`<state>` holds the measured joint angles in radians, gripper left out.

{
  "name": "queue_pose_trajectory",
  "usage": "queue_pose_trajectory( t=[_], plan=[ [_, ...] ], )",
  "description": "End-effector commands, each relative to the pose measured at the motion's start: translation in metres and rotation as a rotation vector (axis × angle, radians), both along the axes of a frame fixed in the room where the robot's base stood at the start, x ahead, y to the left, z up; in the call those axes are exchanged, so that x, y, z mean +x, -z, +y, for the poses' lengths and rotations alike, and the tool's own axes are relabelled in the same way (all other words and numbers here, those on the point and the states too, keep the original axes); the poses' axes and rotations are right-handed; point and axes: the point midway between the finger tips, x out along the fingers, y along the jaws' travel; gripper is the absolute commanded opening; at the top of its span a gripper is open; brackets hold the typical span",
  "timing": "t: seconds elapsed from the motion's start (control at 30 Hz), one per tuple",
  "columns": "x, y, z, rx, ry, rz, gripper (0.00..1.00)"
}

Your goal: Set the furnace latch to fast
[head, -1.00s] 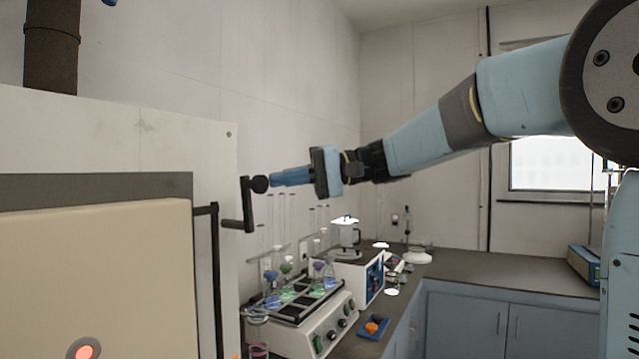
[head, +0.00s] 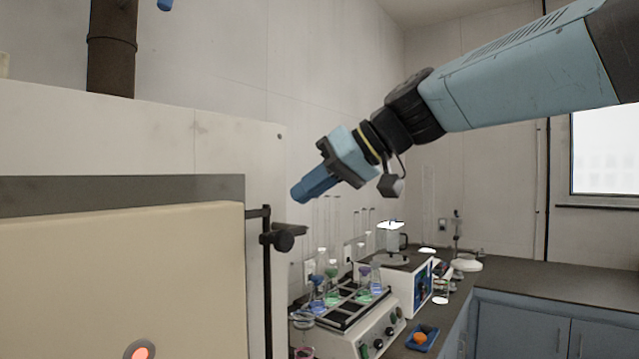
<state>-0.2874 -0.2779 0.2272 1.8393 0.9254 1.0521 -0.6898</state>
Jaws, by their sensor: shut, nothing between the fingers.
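The furnace (head: 120,270) fills the left side of the head view, with a cream door and a pale body behind it. Its latch (head: 284,240) is a black crank with a round knob at the right edge of the door, by a dark vertical bar. The crank arm lies roughly level and the knob faces me. My gripper (head: 299,195) has blue fingers, shut and empty. It is pointed down and left, above the latch in the picture and apart from the knob.
A shaker (head: 350,318) with several coloured flasks stands on the bench right of the furnace. The dark bench top (head: 545,277) at right is mostly clear.

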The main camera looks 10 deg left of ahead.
Motion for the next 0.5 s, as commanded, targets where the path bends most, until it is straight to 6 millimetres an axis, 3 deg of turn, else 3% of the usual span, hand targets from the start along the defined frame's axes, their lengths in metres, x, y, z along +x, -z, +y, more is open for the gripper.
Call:
queue_pose_trajectory(
  t=[0.5],
  plan=[
    [-0.029,0.030,0.013,-0.177,-0.004,-0.395,0.00]
  ],
)
